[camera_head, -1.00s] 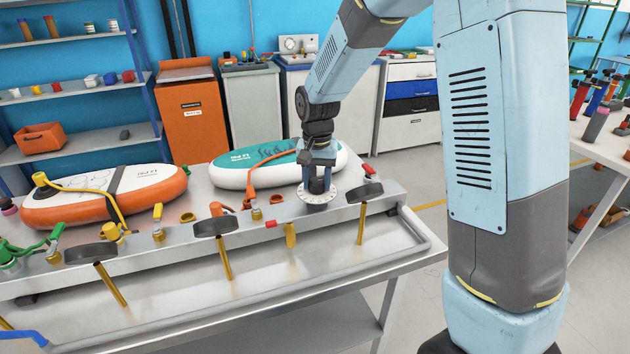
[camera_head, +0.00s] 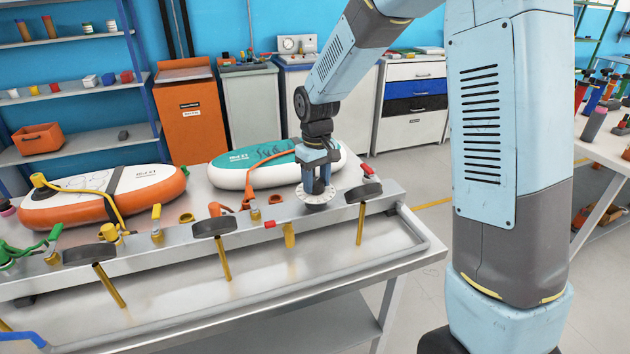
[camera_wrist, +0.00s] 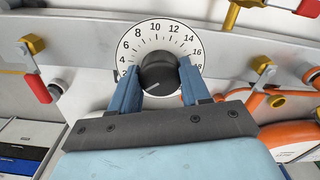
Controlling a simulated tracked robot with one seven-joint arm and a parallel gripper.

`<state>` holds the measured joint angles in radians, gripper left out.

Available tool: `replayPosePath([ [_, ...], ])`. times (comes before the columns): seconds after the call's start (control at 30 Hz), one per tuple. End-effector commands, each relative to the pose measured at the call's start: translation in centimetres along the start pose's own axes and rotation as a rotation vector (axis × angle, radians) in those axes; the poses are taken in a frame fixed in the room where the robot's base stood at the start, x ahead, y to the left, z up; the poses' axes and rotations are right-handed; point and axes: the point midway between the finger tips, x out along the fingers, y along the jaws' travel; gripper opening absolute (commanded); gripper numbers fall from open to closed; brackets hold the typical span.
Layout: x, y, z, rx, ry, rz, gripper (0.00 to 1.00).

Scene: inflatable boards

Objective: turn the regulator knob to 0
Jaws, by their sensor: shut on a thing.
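The regulator knob (camera_wrist: 160,74) is round and black, in the middle of a white dial (camera_wrist: 182,33) with printed numbers; 4 to 18 are readable around its upper part. A small pale mark shows on the knob's lower left edge. The 0 is not visible to me. My gripper (camera_wrist: 160,79) is shut on the knob, with one blue finger on each side. In the head view, my gripper (camera_head: 318,187) points down at the dial (camera_head: 316,204), which lies on the bench rail; the knob is mostly hidden there between the fingers.
The metal bench rail (camera_head: 185,237) carries several brass fittings and dark round discs. A teal-and-white board (camera_head: 235,178) lies behind the dial.

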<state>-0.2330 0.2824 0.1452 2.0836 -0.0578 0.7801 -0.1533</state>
Motion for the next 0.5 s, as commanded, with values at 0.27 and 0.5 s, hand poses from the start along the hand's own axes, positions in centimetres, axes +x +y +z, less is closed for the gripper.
replayPosePath([
  [0.27, -0.13, 0.00, -0.18, -0.043, 0.005, 0.001, 0.16],
  [0.5, -0.14, -0.03, -0.20, -0.046, 0.006, 0.001, 0.16],
])
